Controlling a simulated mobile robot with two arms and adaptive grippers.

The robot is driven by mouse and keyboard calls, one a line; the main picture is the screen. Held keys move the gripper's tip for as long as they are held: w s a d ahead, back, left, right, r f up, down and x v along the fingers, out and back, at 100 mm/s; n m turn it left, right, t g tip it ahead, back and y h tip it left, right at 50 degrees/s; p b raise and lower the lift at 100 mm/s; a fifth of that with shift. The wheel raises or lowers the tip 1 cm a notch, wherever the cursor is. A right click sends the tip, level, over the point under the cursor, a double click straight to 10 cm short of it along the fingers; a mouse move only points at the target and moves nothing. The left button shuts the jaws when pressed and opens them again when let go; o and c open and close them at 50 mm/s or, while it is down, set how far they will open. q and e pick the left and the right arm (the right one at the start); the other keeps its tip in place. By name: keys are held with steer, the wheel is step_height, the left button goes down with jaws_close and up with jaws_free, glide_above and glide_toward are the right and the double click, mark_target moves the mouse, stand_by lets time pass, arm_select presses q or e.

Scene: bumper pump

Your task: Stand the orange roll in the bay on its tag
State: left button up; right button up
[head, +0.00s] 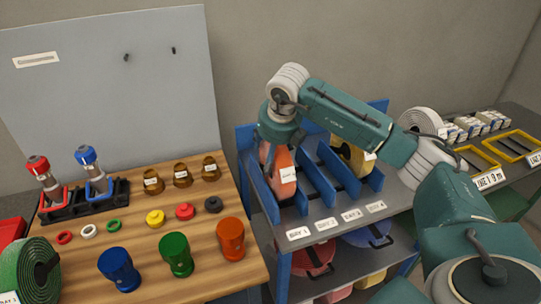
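The orange roll (284,178) stands upright in the leftmost bay of the blue-walled rack (318,180). A white tag is on its face; I cannot read it surely. My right gripper (277,155) comes down from above and appears shut on the upper part of the roll, hiding its top. Whether the roll's bottom rests on the shelf is hard to tell. White bay labels, the leftmost being (299,233), run along the shelf's front edge. My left gripper is not in view.
A yellow roll (346,156) stands in a bay further right, partly behind my arm. The bays between look empty. The wooden table (205,275) at left holds cups, rings, knobs, two pumps and a green roll (38,268). A side counter at right holds a white roll (421,120) and yellow frames.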

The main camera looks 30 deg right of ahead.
mark_target(277, 149)
steer(key=b+v, duration=0.2)
steer(key=v, duration=0.8)
steer(key=shift+f, duration=0.1)
steer(key=shift+s+a+r, duration=0.1)
steer(key=shift+s+r, duration=0.25)
steer(key=shift+r, duration=0.3)
